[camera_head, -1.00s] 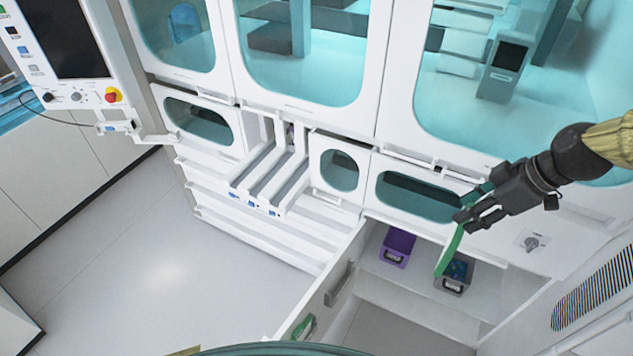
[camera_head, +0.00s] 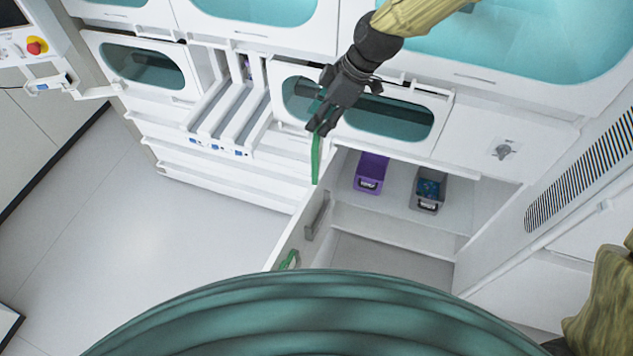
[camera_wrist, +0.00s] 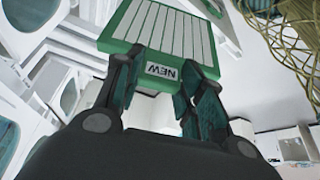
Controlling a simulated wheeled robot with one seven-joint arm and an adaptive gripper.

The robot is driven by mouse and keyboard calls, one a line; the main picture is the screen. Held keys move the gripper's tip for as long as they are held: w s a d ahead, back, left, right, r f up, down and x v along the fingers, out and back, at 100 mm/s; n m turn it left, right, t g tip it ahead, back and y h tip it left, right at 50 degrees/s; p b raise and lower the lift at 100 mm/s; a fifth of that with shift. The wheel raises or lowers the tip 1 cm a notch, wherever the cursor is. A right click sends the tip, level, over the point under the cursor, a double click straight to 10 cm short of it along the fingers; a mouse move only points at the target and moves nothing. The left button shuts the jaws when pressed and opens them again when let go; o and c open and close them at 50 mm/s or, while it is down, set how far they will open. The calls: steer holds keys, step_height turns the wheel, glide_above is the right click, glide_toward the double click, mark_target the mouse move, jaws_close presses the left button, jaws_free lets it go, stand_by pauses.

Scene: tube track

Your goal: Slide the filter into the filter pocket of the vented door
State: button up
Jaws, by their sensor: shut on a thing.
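The filter (camera_head: 316,160) is a thin panel with a green frame, seen nearly edge-on in the head view. The wrist view shows its pale pleated face (camera_wrist: 172,27) and a label reading NEW. My gripper (camera_head: 319,126) is shut on one end of the filter, which hangs down above the open cabinet door (camera_head: 301,232) and apart from it. Both fingers of my gripper show in the wrist view (camera_wrist: 160,75). The open door has a grey handle, and a green item (camera_head: 289,260) shows low on it. I cannot make out the filter pocket.
A purple bin (camera_head: 371,172) and a grey bin (camera_head: 429,188) stand on the shelf inside the open cabinet. A striped vent grille (camera_head: 583,170) is on the panel at right. White tracks (camera_head: 225,118) jut out left of my gripper. The floor at left is clear.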

steer(key=w+f+m+t+b, duration=0.1)
steer(key=w+f+m+b, duration=0.1)
steer(key=f+b, duration=0.7)
steer(key=w+f+m+b, duration=0.1)
steer(key=w+f+b, duration=0.3)
steer(key=f, duration=1.9)
steer(key=b, duration=0.5)
steer(key=shift+w+m+t+b, duration=0.3)
steer(key=shift+w+m+t, duration=0.1)
steer(key=shift+f, duration=0.2)
steer(key=shift+f+b, duration=1.6)
steer(key=shift+f, duration=2.2)
steer(key=shift+s+f+b, duration=0.25)
steer(key=shift+f+b, duration=0.05)
steer(key=shift+f, duration=0.05)
steer(key=shift+w+r+h+p, duration=0.1)
steer(key=shift+r+h+p, duration=0.25)
steer(key=shift+p, duration=0.1)
